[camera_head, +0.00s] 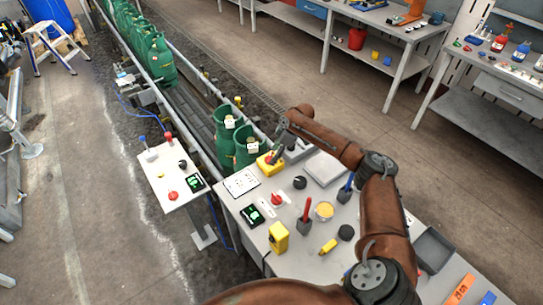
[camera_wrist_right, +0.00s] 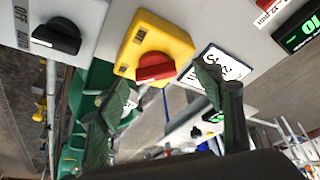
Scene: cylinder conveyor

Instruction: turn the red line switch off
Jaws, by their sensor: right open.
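The red line switch is a red rotary knob (camera_wrist_right: 155,67) on a yellow box (camera_wrist_right: 168,35). In the wrist view its handle lies roughly across the picture, and small labels sit on the box face. In the head view the yellow box (camera_head: 264,169) stands at the far end of the table, partly hidden by my right gripper (camera_head: 277,151). In the wrist view my right gripper (camera_wrist_right: 165,82) is open and empty, its fingertips just below the knob on either side. I cannot tell whether they touch it. My left gripper is not in view.
Green gas cylinders (camera_head: 246,146) stand on the conveyor behind. The table holds a black knob (camera_head: 300,182), a red button (camera_head: 277,199), a yellow block (camera_head: 279,237) and a red-handled lever (camera_head: 305,211).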

